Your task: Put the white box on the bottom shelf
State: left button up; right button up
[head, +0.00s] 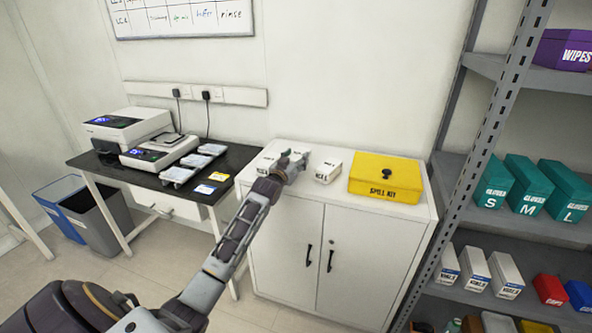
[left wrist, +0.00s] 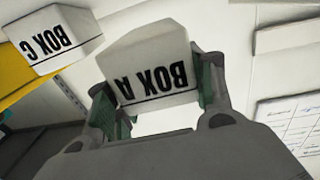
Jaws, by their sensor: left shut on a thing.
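My left gripper (head: 294,163) is over the top of the white cabinet. In the left wrist view its two fingers (left wrist: 158,105) are shut on the sides of a white box marked BOX A (left wrist: 152,68). In the head view the gripper partly hides that box. A white box marked BOX C (left wrist: 55,38) is beside it in the left wrist view; it appears to be the white box (head: 328,171) right of the gripper in the head view. The shelf rack's lowest visible level (head: 425,322) is cut off by the frame. My right gripper is not in view.
A yellow spill kit (head: 386,178) is on the cabinet (head: 285,240). The grey rack's upright (head: 487,135) stands right of it. Teal glove boxes (head: 526,187) and several small white boxes (head: 474,270) fill rack levels. A black-topped desk (head: 130,172) is left.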

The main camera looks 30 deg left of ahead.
pick_arm(q)
jog(key=shift+f, duration=2.35)
jog(key=o, duration=1.2)
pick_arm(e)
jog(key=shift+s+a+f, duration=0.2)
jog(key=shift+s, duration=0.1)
